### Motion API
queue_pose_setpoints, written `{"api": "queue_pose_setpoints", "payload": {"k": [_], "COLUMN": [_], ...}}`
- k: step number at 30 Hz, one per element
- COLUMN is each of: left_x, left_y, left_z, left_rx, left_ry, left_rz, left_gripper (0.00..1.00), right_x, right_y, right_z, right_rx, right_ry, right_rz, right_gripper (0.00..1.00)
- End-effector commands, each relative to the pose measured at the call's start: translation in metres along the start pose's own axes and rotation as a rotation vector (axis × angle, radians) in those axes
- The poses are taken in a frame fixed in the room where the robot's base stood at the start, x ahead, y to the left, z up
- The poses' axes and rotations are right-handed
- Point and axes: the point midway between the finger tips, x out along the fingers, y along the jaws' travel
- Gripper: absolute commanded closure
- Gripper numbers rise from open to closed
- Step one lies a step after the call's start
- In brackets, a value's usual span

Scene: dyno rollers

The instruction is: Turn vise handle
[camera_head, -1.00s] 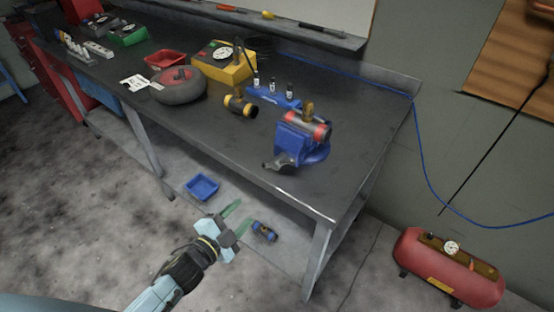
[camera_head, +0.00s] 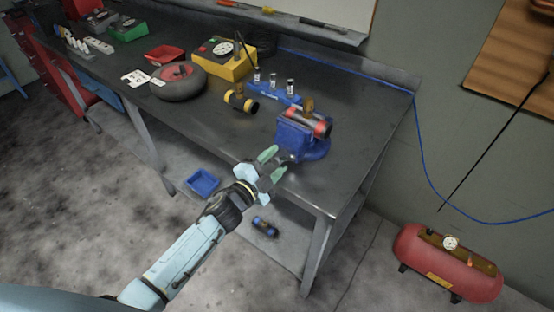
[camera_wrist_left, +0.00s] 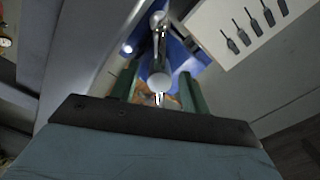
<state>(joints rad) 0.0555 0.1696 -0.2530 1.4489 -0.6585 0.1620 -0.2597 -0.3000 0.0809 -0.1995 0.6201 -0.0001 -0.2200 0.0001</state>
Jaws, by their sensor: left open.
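The blue vise (camera_head: 297,140) stands at the right front corner of the workbench, with a dark and red cylindrical piece (camera_head: 318,124) at its top. In the head view my left gripper (camera_head: 274,161) is at the bench's front edge, at the handle side of the vise, and partly covers the handle. In the left wrist view the shiny metal vise handle (camera_wrist_left: 159,48), with a rounded end, points toward my gripper (camera_wrist_left: 160,92). The green fingers are open, one on each side of the handle's near end. I cannot tell whether they touch it. My right gripper is not in view.
The dark workbench (camera_head: 225,122) carries a blue holder (camera_head: 268,93), a yellow-black cylinder (camera_head: 241,102), a wheel (camera_head: 178,82) and a yellow box (camera_head: 222,62). A blue tray (camera_head: 203,183) lies on the lower shelf. A red tank (camera_head: 447,262) stands on the floor at right.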

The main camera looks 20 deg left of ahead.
Motion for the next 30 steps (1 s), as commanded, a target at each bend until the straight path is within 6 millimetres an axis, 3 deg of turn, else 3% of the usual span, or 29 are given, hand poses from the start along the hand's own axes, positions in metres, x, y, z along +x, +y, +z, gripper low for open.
{"api": "queue_pose_setpoints", "payload": {"k": [4,13,24,30], "left_x": [0.0104,0.0125,0.0122,0.0121], "left_y": [0.0003,0.0002,0.0002,0.0004], "left_z": [0.0000,-0.0003,-0.0001,0.0001], "left_rx": [-0.001,-0.001,-0.001,0.018], "left_ry": [0.000,0.001,0.000,0.000], "left_rz": [0.001,0.001,0.001,0.001], "left_gripper": [0.53,0.53,0.98,0.98], "right_x": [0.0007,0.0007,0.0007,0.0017], "right_y": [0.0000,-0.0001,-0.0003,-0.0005], "right_z": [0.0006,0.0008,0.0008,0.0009], "right_rx": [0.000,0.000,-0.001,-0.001], "right_ry": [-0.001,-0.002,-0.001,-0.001], "right_rz": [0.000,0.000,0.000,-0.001], "right_gripper": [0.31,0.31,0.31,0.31]}}
